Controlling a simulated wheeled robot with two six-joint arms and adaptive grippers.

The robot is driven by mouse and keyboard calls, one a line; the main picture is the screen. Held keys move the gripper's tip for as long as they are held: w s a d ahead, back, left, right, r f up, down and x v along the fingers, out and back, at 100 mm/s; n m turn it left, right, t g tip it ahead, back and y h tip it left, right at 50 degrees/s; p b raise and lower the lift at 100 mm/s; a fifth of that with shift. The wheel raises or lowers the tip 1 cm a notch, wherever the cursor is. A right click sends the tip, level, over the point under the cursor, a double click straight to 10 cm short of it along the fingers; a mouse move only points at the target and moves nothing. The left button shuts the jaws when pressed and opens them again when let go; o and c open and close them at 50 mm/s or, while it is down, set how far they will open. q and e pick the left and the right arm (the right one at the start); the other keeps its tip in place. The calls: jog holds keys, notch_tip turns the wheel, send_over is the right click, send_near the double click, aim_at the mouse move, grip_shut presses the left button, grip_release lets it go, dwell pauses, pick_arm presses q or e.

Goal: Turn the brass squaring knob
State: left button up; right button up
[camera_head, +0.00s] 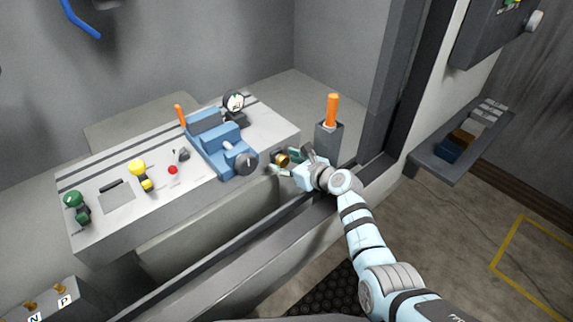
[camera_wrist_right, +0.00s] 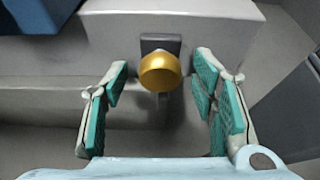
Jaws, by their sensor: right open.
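The brass squaring knob (camera_head: 281,160) sits on the front face of the grey bench, near its right end. In the right wrist view the round brass knob (camera_wrist_right: 160,72) stands out from a dark mounting plate (camera_wrist_right: 160,42). My right gripper (camera_head: 285,163) is open at the knob. In the right wrist view its teal-padded fingers (camera_wrist_right: 158,105) stand apart to the left and right of the knob, with a gap on each side. The knob appears slightly ahead of the middle of the jaws. My left gripper is not in view.
A blue vise-like device (camera_head: 215,140) with a dark round dial stands on the bench (camera_head: 110,225) left of the knob. A grey post with an orange handle (camera_head: 332,110) rises right of my gripper. A dark booth sill (camera_head: 250,250) runs below my arm.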

jog(key=shift+c, duration=0.6)
jog(key=c, duration=1)
jog(key=shift+c, duration=0.2)
jog(key=shift+w+d+f+m+g+y+b, duration=0.1)
jog(key=shift+m+g+y+b, duration=0.2)
jog(key=shift+m, duration=0.3)
jog(key=shift+d+f+m+g+y+b, duration=0.1)
jog(key=shift+m+g+y+b, duration=0.15)
jog(key=shift+m, duration=0.35)
jog(key=shift+m+g+y+b, duration=0.25)
jog(key=shift+m+y+b, duration=0.7)
jog(key=shift+m, duration=0.25)
jog(key=shift+r, duration=0.1)
jog(key=o, duration=1.2)
jog(key=shift+c, duration=0.2)
